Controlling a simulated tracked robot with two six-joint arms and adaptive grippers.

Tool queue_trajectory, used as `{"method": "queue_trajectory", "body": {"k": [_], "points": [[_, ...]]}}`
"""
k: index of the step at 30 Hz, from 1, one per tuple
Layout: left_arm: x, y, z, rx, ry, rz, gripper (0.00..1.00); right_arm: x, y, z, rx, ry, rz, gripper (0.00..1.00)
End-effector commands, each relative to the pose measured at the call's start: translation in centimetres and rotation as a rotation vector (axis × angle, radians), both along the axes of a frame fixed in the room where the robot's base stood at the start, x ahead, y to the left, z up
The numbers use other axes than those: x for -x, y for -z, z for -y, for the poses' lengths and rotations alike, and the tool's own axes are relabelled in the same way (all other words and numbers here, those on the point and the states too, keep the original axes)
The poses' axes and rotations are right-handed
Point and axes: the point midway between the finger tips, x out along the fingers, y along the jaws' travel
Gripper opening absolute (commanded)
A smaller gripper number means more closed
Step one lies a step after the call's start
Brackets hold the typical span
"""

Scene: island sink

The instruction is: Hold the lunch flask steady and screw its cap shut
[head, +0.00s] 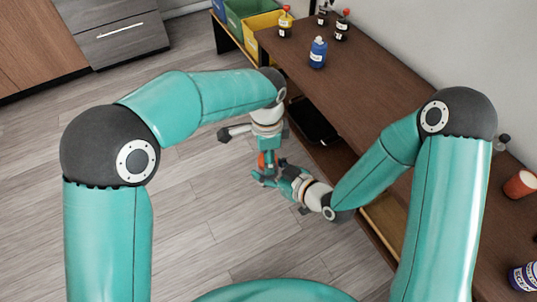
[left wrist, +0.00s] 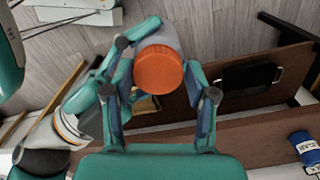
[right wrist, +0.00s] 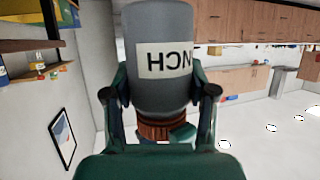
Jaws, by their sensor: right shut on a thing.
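The grey lunch flask (right wrist: 160,88) fills the middle of the right wrist view, its white label upside down in the picture. My right gripper (head: 284,180) is shut on the flask body, with a finger on each side. The orange cap (left wrist: 158,71) is at the flask's mouth end and faces the left wrist camera; its seating on the thread cannot be seen. It also shows small in the head view (head: 262,160). My left gripper (left wrist: 160,82) is open, its fingers on either side of the cap with narrow gaps.
A brown bench (head: 360,85) runs along the right, with a blue bottle (head: 318,52) and other small bottles at its far end. A black tray (head: 312,122) lies on the lower shelf. A reddish cup (head: 520,184) stands near the right edge. Open floor lies to the left.

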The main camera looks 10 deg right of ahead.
Motion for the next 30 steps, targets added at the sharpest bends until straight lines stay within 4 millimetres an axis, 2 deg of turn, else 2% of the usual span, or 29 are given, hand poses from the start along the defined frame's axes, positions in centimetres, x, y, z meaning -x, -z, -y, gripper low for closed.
{"method": "queue_trajectory", "body": {"k": [1,3,4,13,17,23,30], "points": [[-0.1,0.0,0.0,0.001,-0.001,0.002,0.67,0.0,0.0,0.0,0.0,0.0,0.0,0.0],[-0.1,0.0,0.0,0.001,-0.001,0.001,0.79,0.0,0.0,0.0,0.0,0.0,0.0,0.0],[0.0,0.0,0.0,0.001,-0.002,0.001,0.8,0.0,0.0,0.0,0.0,0.0,0.0,0.0],[0.0,-0.1,0.1,0.002,-0.002,0.0,0.8,0.0,0.0,0.0,0.0,0.0,0.001,0.0],[0.0,-0.8,0.1,0.003,-0.003,0.001,0.8,0.0,0.0,0.0,0.0,0.0,0.001,0.0],[-0.1,-3.9,0.1,0.004,-0.001,0.004,0.8,0.0,0.0,0.0,0.0,0.0,0.001,0.0],[-0.2,-8.7,0.1,0.005,-0.002,0.003,0.8,0.0,0.0,0.0,0.0,0.0,0.001,0.0]]}}
